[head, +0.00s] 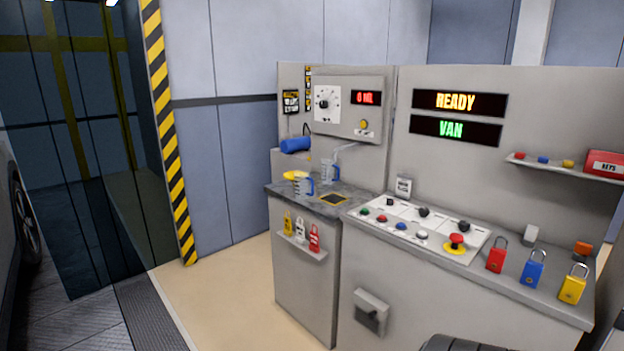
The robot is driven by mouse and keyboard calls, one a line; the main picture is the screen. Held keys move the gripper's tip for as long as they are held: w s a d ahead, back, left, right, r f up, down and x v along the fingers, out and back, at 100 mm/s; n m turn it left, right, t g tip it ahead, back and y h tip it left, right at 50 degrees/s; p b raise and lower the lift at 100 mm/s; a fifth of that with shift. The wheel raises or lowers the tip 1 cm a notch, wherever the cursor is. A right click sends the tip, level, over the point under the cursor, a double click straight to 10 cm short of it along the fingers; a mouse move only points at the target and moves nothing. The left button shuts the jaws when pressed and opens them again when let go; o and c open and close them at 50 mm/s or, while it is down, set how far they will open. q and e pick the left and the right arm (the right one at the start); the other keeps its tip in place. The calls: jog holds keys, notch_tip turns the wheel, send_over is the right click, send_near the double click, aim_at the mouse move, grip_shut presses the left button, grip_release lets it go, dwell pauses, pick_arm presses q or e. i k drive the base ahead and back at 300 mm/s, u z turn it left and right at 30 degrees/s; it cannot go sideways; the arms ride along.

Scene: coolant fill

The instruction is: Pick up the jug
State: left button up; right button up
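Two clear jugs with blue handles show on the small grey counter at the left of the station. One jug (328,172) stands at the back, below a thin pale spout (347,147). The other jug (304,187) stands nearer the counter's front left edge, with a yellow round thing (294,175) just behind it. Both look upright; I cannot tell whether either holds liquid. Neither of my grippers is in view, and nothing of mine is seen touching the jugs.
A blue cylinder (296,145) sticks out above the jugs. A dark square with a yellow border (333,199) lies on the counter to their right. A control panel (420,226) and several padlocks (533,268) are further right. The floor (225,290) in front left is clear.

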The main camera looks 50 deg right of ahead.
aim_at(302, 178)
jog(key=z, duration=0.45)
jog(key=i, duration=1.65)
jog(key=z, duration=1.9)
jog(key=i, duration=1)
jog(key=z, duration=1)
